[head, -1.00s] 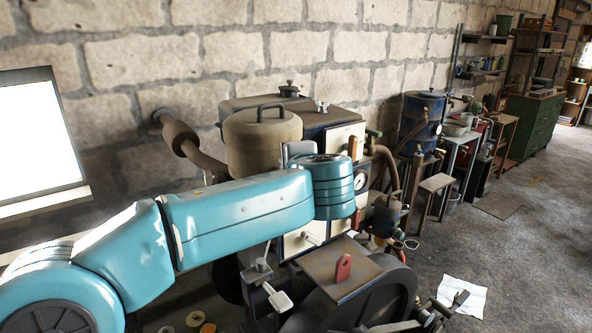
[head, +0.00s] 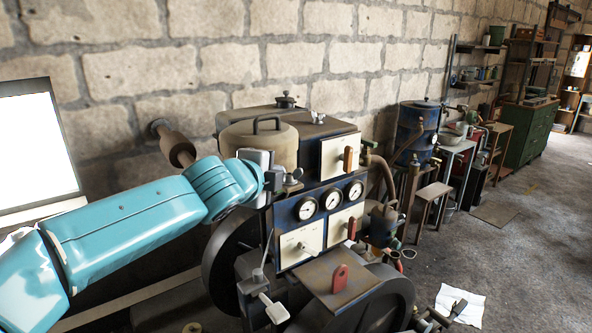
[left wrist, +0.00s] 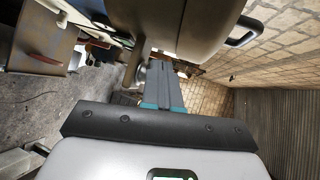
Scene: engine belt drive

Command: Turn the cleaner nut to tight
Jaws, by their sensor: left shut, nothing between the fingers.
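My left gripper (head: 274,180) is beside the beige lidded canister (head: 262,143) at the engine's top left. In the left wrist view its fingers (left wrist: 164,78) are together with nothing between them. The canister (left wrist: 185,20) fills the top of that view, close above the fingers. A small metal fitting (head: 293,178), possibly the cleaner nut, shows just right of the gripper in the head view. A round metal piece (left wrist: 139,72) is left of the fingertips in the wrist view. I cannot tell whether the fingers touch either. My right gripper is not in view.
A blue drum (head: 417,130) stands behind right.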

